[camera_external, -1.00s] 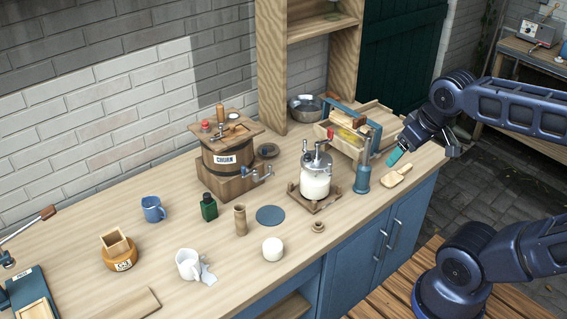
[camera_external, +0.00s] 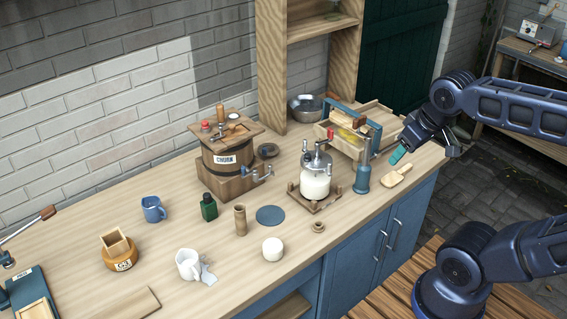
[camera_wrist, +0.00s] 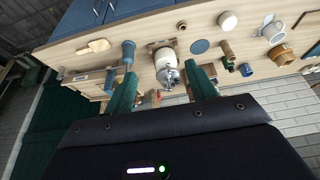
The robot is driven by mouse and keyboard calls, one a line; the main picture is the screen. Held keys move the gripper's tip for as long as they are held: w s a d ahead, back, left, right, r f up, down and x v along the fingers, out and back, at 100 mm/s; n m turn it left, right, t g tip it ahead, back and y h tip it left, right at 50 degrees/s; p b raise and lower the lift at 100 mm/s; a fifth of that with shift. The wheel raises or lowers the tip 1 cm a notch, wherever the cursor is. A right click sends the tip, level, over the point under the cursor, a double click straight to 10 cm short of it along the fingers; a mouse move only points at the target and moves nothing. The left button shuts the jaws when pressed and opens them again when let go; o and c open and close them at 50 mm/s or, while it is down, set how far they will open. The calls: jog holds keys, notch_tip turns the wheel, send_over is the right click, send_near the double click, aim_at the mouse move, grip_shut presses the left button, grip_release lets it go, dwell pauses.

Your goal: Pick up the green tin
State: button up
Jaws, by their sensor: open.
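The green thing that best fits the tin is a small dark green container with a black top (camera_external: 208,208). It stands upright on the wooden counter, between the blue mug and a small wooden cylinder. In the wrist view it is small and dark, right of my fingers (camera_wrist: 229,62). My gripper (camera_external: 399,155) is open and empty, with teal fingers, above the counter's right end near the wooden scoop. It is far to the right of the tin. In the wrist view my fingers (camera_wrist: 164,88) are spread apart with nothing held between them.
A wooden cylinder (camera_external: 240,220) is close to the tin's right. A blue mug (camera_external: 153,209) is left, a white mug (camera_external: 187,264) in front.

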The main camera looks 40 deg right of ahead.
notch_tip(320, 180, up, 6)
jog(key=w+a+r+m+g, duration=0.1)
jog(key=w+a+r+m, duration=0.1)
jog(key=w, duration=0.3)
jog(key=w+a+r+m, duration=0.1)
jog(key=w+r+m, duration=0.15)
jog(key=w, duration=0.25)
jog(key=m+g, duration=0.4)
jog(key=m, duration=1)
send_over(208, 205)
jog(key=w, duration=0.2)
notch_tip(208, 205, down, 6)
jog(key=shift+n, duration=0.25)
jog(key=f, duration=1.9)
jog(key=d+f, duration=0.1)
jog(key=f, duration=0.9)
jog(key=shift+s+f, duration=0.2)
jog(key=shift+f, duration=0.05)
jog(key=shift+s+a+f, duration=0.1)
jog(key=shift+f, duration=2.9)
jog(key=c, duration=1.1)
jog(key=shift+r, duration=0.1)
